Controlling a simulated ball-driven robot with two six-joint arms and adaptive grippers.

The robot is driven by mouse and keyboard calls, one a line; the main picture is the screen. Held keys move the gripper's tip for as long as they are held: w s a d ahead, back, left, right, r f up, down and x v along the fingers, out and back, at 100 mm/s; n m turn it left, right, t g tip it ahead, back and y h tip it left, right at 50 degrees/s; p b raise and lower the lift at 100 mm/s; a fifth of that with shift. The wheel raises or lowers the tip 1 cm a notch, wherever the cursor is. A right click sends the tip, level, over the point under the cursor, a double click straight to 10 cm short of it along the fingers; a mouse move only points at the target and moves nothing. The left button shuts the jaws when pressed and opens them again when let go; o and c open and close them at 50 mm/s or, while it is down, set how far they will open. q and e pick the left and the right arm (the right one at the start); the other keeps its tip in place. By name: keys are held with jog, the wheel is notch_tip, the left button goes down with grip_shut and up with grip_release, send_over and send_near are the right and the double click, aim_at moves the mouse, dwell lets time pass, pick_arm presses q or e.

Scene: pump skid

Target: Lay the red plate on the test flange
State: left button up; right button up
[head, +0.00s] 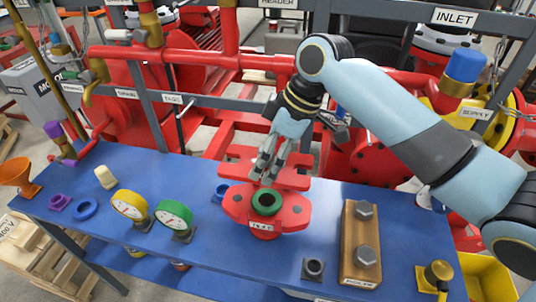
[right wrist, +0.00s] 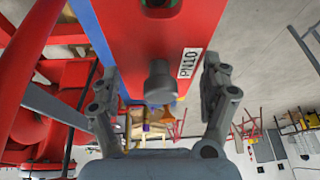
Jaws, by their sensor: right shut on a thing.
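The red plate (head: 291,179) shows in the head view behind the fingers of my right gripper (head: 266,176). It appears just beyond and above the test flange. In the right wrist view the red plate (right wrist: 145,45), labelled PN10, lies between the two spread fingers, with a grey stub (right wrist: 160,82) near its end. My right gripper is shut on the plate. The red test flange (head: 292,215) sits on the blue bench, with a green ring (head: 266,201) on top and a label at its front. My left gripper is not in view.
On the blue bench (head: 210,255), a wooden block with two bolts (head: 347,245) stands right of the flange. Yellow (head: 129,205) and green (head: 174,216) gauges stand left. A small dark fitting (head: 313,268) is in front. Red pipework (head: 190,57) and grey frame rails rise behind the bench.

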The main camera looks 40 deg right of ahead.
jog(key=shift+f, duration=0.15)
jog(key=shift+s+a+f, duration=0.1)
jog(key=shift+s+f, duration=0.05)
jog(key=shift+f, duration=0.05)
jog(key=shift+s+a+f, duration=0.1)
jog(key=shift+s+f, duration=0.1)
jog(key=shift+f, duration=0.55)
jog(key=shift+w+f, duration=0.2)
jog(key=shift+f, duration=1.4)
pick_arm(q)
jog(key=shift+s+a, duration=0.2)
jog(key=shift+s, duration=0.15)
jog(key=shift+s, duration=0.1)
pick_arm(e)
jog(key=shift+f, duration=0.1)
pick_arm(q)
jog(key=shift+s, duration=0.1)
